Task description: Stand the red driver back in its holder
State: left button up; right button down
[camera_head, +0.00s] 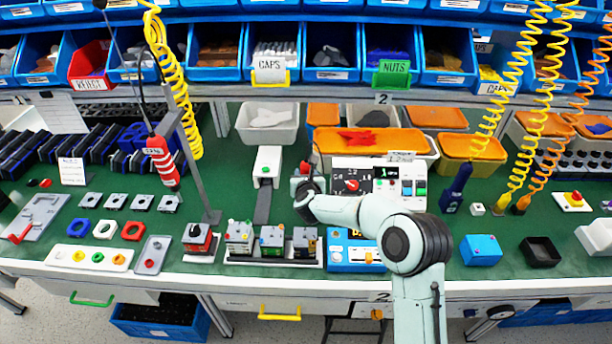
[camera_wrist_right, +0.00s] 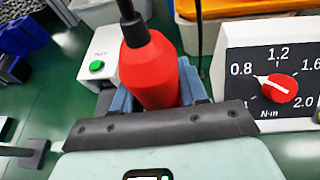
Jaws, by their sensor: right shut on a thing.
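In the right wrist view my right gripper (camera_wrist_right: 150,95) is shut on a red driver (camera_wrist_right: 150,65). Its blue-grey fingers sit on both sides of the red body, and a dark neck and cable rise from the top. In the head view the held driver (camera_head: 301,172) shows small and partly hidden by my right gripper (camera_head: 304,186), just left of the torque dial box. Its lower end is hidden, so I cannot tell whether it touches anything. I cannot clearly make out its holder. My left gripper is not in view.
The white torque box (camera_head: 352,187) with a red knob stands right of the held driver. A white box (camera_head: 267,163) with a green button and a dark ramp stands left. Another red driver (camera_head: 161,162) hangs by a grey post (camera_head: 196,170). Block fixtures (camera_head: 272,240) stand in front.

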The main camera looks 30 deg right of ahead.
dwell(0.3)
jog(key=c, duration=0.5)
grip_release()
jog(key=shift+f, duration=0.1)
jog(key=shift+f, duration=0.1)
jog(key=shift+s+a, duration=0.1)
jog(key=shift+s+a+r+b, duration=0.15)
jog(key=shift+s+r+b, duration=0.1)
jog(key=shift+s+b, duration=0.1)
jog(key=b+v, duration=0.2)
jog(key=v, duration=1)
jog(key=shift+r, duration=0.15)
jog(key=shift+s+a, duration=0.1)
